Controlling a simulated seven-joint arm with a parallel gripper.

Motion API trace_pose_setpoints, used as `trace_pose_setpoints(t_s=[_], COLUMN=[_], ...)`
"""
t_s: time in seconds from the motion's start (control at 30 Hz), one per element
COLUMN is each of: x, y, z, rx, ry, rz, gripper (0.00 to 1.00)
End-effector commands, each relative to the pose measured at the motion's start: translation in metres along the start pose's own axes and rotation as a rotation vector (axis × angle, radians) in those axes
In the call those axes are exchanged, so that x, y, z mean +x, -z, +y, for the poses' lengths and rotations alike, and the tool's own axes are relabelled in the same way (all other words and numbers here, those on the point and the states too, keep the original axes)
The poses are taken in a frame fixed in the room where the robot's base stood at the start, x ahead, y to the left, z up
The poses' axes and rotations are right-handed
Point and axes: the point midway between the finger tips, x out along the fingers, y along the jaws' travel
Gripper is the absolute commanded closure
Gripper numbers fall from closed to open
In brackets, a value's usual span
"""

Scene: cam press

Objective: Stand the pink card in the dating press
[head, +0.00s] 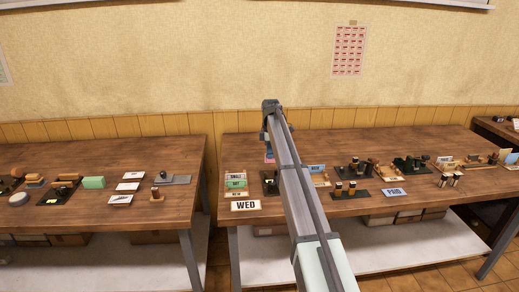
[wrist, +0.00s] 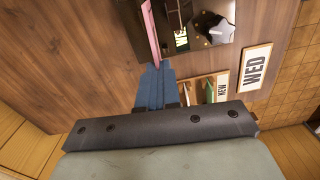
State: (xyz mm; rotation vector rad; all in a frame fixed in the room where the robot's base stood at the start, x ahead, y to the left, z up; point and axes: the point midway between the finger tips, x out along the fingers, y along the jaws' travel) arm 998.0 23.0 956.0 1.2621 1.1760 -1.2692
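The pink card (wrist: 151,32) shows nearly edge-on in the wrist view, as a thin strip running up from my fingertips. My gripper (wrist: 156,68) has blue fingers, which look closed on the lower end of the card. The dating press appears to be the dark-based device (head: 270,184) just left of my arm. In the wrist view its dark base with a yellow label (wrist: 181,39) and a metal head lies right of the card. The card appears apart from it.
A rack of small cards (head: 236,184) and a WED sign (head: 246,205) stand left of the press. Several stamps, a blue PAID sign (head: 394,192) and other devices fill the table to the right. Another table (head: 110,160) stands at the left, across a gap.

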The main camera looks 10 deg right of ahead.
Motion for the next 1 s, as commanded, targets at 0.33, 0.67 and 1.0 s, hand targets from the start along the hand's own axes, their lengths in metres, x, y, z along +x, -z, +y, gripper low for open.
trace_pose_setpoints(t_s=[0.33,0.67,1.0], x=[0.0,0.0,0.011], y=[0.0,0.001,0.001], z=[0.002,0.002,0.002], rx=[-0.078,-0.077,-0.076], ry=[-0.006,-0.005,-0.006], rz=[0.0,0.0,0.0], gripper=[1.0,1.0,1.0])
